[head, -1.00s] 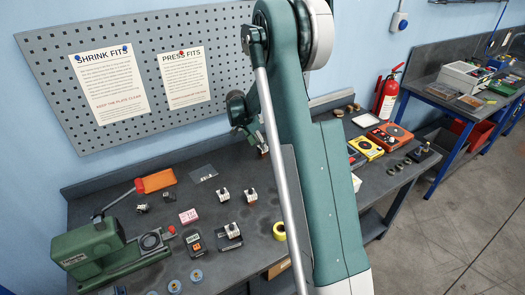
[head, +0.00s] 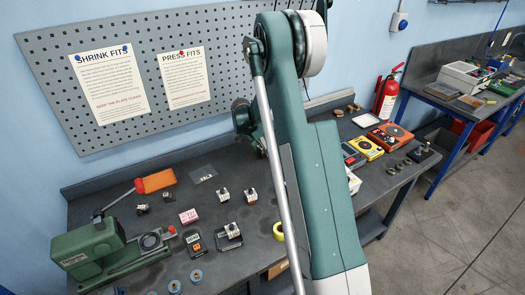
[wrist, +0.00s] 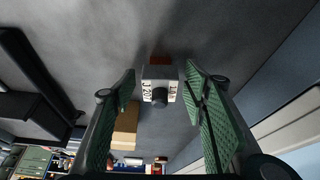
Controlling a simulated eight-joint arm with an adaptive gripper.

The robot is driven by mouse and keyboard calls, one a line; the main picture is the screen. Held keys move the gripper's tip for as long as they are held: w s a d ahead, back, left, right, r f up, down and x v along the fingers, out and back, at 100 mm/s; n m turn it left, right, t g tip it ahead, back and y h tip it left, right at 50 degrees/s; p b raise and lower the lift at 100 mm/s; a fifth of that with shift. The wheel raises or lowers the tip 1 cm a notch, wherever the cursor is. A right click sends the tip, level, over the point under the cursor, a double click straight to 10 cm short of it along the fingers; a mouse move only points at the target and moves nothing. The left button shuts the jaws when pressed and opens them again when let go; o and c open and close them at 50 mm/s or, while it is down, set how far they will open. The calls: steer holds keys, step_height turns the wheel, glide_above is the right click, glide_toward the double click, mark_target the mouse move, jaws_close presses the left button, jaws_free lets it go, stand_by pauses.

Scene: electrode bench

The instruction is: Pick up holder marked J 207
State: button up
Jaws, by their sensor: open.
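A small holder (wrist: 159,74) with a pale square body, white labels and a dark round knob shows in the wrist view. Its left label reads "J 20" and a last character that is hard to make out. My gripper (wrist: 162,96) is open, with one green ribbed finger pad on each side of the holder and visible gaps between. In the head view my arm hides the fingertips and this holder. Other small white-topped holders stand on the bench there, one (head: 223,195) beside another (head: 250,196); their markings are too small to read.
A brown block (wrist: 126,127) lies near the holder in the wrist view. Yellow (head: 367,147) and orange (head: 390,136) instruments stand to the right.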

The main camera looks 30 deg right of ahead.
stand_by(0.4)
steer(key=c, duration=1.2)
steer(key=shift+r, duration=0.2)
steer(key=shift+c, duration=0.2)
steer(key=shift+r, duration=4.85)
